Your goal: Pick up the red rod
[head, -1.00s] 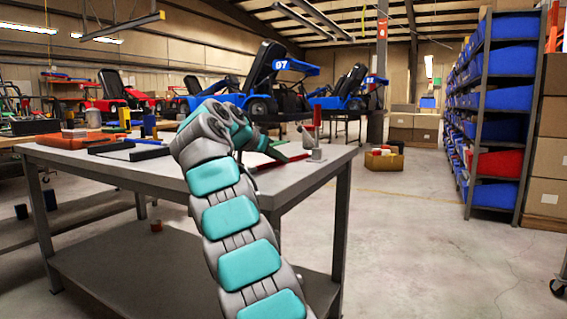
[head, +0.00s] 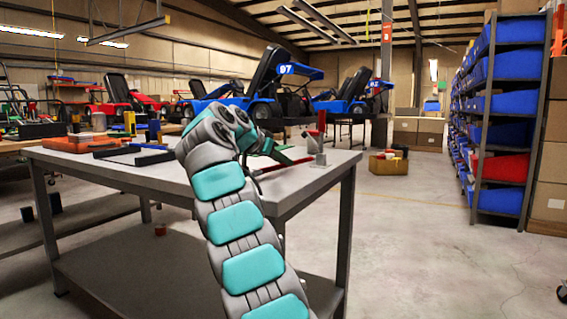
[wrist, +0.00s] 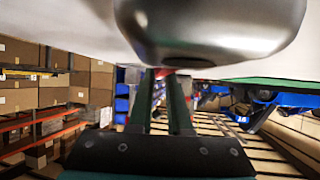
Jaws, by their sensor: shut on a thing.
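The red rod (head: 272,168) shows in the head view as a thin red bar at the right end of the grey workbench (head: 330,172), partly hidden by my arm and gripper. My gripper (head: 300,160) reaches down to it, with its green fingers over the rod. In the wrist view my two dark green fingers (wrist: 165,76) are close together, with a bit of red between their tips. The gripper is shut on the red rod. Whether the rod is clear of the bench top, I cannot tell.
A grey fixture with a red upright (head: 320,140) stands near the bench's right corner, close to the gripper. A black tray (head: 118,151) and several small parts lie at the left. A cardboard box (head: 388,165) stands on the floor behind. The floor at right is clear.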

